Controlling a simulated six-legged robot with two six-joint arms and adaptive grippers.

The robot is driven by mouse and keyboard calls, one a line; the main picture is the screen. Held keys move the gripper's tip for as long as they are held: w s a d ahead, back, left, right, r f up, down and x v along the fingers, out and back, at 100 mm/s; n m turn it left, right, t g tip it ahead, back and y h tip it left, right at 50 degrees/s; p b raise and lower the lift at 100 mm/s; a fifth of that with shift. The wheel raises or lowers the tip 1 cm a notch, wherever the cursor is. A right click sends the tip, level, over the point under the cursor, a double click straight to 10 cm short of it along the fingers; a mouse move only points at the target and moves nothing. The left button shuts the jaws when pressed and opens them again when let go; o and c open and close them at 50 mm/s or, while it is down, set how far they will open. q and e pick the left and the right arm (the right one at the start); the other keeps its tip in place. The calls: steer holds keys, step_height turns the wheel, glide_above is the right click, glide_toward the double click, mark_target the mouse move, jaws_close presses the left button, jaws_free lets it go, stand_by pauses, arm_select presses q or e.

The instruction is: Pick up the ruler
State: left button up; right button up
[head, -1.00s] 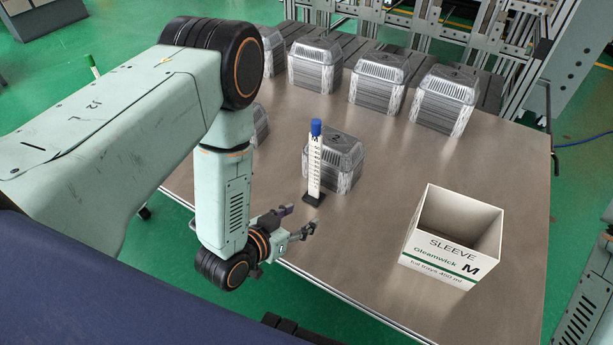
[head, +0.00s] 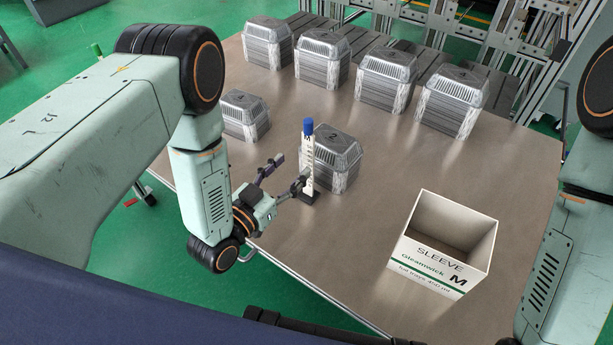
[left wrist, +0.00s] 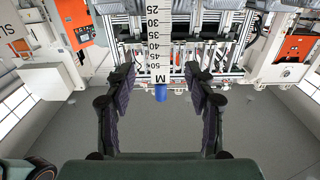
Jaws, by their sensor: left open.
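The ruler (head: 309,173) is a white upright strip with dark marks, a blue cap and a black foot on the table. It stands in front of a stack of foil trays. My left gripper (head: 291,167) is open just left of it, and the nearer fingertip overlaps its left edge in the head view. In the left wrist view the ruler (left wrist: 160,45) appears upside down, centred between the two spread fingers of the gripper (left wrist: 160,75). I cannot tell whether it is between the fingertips or just beyond them. My right gripper is out of view.
A white sleeve box (head: 426,250), open at the top, stands at the table's front right. A tray stack (head: 331,160) is close behind the ruler, another (head: 246,117) is left of it, and several more line the back. The table (head: 400,165) is clear between ruler and box.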

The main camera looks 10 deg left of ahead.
mark_target(307, 154)
arm_select(q)
steer(key=x, duration=0.2)
steer(key=b+x, duration=0.1)
steer(key=x, duration=0.1)
steer(key=f+b+x, duration=0.1)
steer(key=x, duration=0.2)
steer(key=shift+w, duration=0.25)
steer(key=shift+d, duration=0.1)
steer(key=shift+r, duration=0.1)
steer(key=shift+c, duration=0.2)
steer(key=c, duration=0.4)
jaws_close()
